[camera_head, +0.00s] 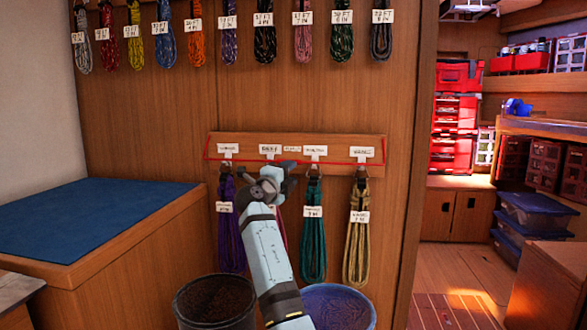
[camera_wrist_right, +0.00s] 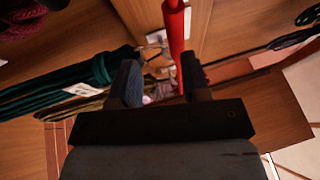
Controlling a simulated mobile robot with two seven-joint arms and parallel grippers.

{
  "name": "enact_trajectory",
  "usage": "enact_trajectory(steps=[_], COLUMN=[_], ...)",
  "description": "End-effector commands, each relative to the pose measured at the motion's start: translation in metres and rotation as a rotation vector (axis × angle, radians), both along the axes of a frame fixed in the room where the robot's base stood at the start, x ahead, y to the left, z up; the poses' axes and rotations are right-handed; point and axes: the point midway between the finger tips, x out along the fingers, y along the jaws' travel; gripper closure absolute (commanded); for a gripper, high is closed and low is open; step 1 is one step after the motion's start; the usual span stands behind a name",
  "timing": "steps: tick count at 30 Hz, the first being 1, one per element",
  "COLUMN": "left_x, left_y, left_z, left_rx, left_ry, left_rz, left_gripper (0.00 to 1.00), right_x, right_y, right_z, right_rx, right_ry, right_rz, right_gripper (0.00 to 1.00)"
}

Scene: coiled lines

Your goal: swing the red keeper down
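The red keeper (camera_head: 335,163) is a thin red bar running across the front of the wooden hook board (camera_head: 225,138), with short upturned ends. In the right wrist view it is a thick red rod (camera_wrist_right: 174,30) reaching down between my fingers. My right gripper (camera_head: 279,178) is at the middle of the board, in front of the keeper, and hides part of it. In the right wrist view, my right gripper (camera_wrist_right: 158,80) is open, with the rod nearer its right finger. I cannot tell whether they touch. My left gripper is not in view.
Purple (camera_head: 231,240), teal (camera_head: 313,235) and tan (camera_head: 357,240) coils hang below the board; a pinkish one is mostly hidden by my arm. Two buckets (camera_head: 215,300) (camera_head: 340,300) stand beneath. A blue-topped bench (camera_head: 85,215) is at left. More coils hang above.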

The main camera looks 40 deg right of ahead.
Motion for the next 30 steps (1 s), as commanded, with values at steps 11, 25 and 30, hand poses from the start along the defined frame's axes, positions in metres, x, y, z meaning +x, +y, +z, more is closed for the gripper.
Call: enact_trajectory(steps=[11,25,30], left_x=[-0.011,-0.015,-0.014], left_y=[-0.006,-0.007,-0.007], left_z=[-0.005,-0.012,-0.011], left_rx=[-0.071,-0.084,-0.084], left_ry=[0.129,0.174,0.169], left_rz=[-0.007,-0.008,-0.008], left_gripper=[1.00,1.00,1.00], right_x=[-0.025,-0.033,-0.033], right_y=[0.081,0.105,0.105], right_z=[-0.013,-0.018,-0.018], right_rx=[-0.003,-0.005,-0.005], right_ry=[0.001,-0.002,-0.002], right_rz=[0.004,0.001,0.001], right_gripper=[0.58,0.58,0.58])
